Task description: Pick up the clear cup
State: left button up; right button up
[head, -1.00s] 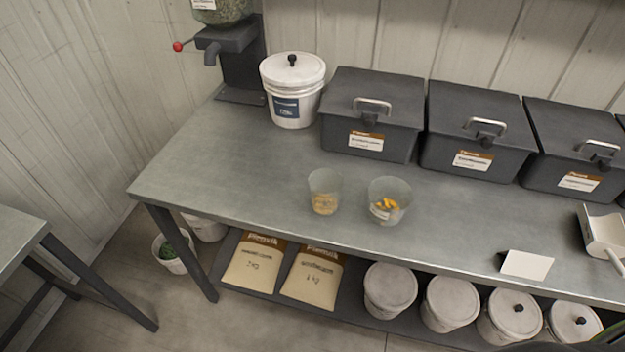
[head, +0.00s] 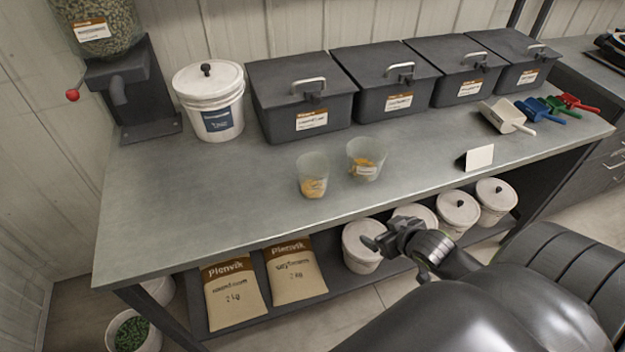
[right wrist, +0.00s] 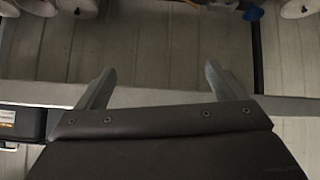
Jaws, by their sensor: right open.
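Two clear, slightly frosted cups stand upright on the grey metal bench (head: 220,200). The left cup (head: 313,172) holds some orange-yellow pieces at its bottom. The right cup (head: 367,157) stands a little behind it, with yellow pieces and a pale label. A small gap separates the cups. My right gripper (head: 396,256) is in front of the bench's front edge, to the right of and nearer than both cups, touching neither. In the right wrist view its two fingers (right wrist: 160,84) are spread apart with nothing between them. My left gripper is not in view.
A white lidded bucket (head: 209,100) and several dark lidded bins (head: 300,90) line the back. Below, a shelf holds paper sacks (head: 234,293) and white tubs (head: 361,246). The bench's left front is clear.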

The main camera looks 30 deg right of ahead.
notch_tip(320, 180, up, 9)
jog(key=w+a+n+t+y, duration=0.1)
jog(key=w+a+t+y, duration=0.1)
jog(key=a, duration=0.1)
jog(key=n+t+y, duration=0.1)
jog(key=y, duration=0.1)
send_near(324, 183)
jog(key=x, duration=0.2)
jog(key=b+x, duration=0.1)
jog(key=x, duration=0.4)
jog(key=shift+w+a+f+b, duration=0.1)
jog(key=shift+a+f+b, duration=0.2)
jog(key=shift+a+b, duration=0.1)
jog(key=shift+d+p+x, duration=0.2)
jog(key=shift+x, duration=1.15)
jog(key=shift+d+p+x, duration=0.15)
jog(key=shift+d+x, duration=0.05)
jog(key=shift+x, duration=1.1)
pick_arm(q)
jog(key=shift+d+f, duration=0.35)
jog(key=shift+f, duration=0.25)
pick_arm(e)
jog(key=shift+w+r, duration=0.1)
jog(key=shift+r, duration=0.05)
jog(key=c, duration=1.1)
jog(key=shift+o, duration=0.2)
